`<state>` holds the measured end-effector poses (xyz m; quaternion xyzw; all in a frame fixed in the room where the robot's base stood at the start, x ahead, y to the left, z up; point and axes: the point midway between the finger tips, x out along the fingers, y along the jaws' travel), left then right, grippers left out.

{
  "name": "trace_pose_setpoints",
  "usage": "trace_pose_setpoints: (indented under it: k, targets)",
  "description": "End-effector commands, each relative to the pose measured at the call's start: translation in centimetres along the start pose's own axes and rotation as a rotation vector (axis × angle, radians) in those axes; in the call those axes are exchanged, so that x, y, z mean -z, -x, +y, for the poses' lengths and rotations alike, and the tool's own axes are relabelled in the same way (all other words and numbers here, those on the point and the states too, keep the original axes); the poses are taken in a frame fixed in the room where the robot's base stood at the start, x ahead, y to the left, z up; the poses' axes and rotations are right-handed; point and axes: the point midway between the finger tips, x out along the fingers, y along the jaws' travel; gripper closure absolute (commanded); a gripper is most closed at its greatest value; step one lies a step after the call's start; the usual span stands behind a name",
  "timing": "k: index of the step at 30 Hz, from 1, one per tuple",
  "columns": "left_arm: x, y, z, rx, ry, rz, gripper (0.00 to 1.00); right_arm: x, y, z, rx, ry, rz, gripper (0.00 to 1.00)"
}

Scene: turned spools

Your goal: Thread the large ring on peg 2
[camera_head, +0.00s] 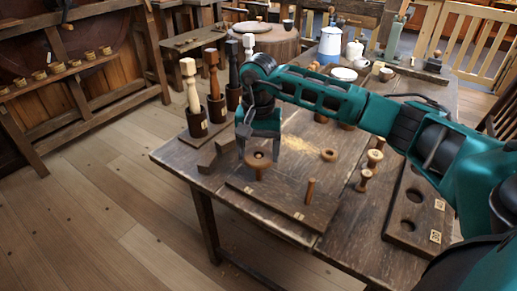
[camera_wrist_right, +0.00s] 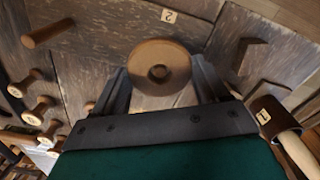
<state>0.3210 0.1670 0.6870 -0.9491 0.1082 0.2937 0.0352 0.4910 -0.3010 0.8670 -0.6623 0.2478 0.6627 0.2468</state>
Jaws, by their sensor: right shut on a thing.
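The large brown wooden ring (camera_head: 258,157) is between the fingers of my right gripper (camera_head: 259,140), which is shut on it. In the right wrist view the ring (camera_wrist_right: 160,52) lies flat between the two fingertips (camera_wrist_right: 160,80), its hole facing the camera. A peg (camera_head: 258,174) shows below the ring on the dark peg board (camera_head: 285,205). A label reading 2 (camera_wrist_right: 168,15) is beside the ring in the wrist view. I cannot tell whether the ring is around the peg's top or just above it. Another peg (camera_head: 311,190) stands bare. My left gripper is not in view.
A smaller ring (camera_head: 329,155) lies on the table behind the board. Wooden spools (camera_head: 363,180) and a board with round holes (camera_head: 389,232) are at the right. Tall handles in dark cups (camera_head: 195,121) stand at the left, near a dark angled block (camera_head: 207,158).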

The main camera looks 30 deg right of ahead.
Motion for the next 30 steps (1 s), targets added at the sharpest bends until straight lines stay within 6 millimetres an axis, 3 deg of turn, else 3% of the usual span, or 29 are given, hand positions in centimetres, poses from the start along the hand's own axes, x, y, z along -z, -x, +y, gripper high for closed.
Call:
trace_pose_setpoints:
  k: [30]
  targets:
    - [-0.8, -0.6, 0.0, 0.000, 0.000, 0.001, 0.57, 0.0, -1.2, 0.0, 0.000, -0.001, 0.001, 0.55]
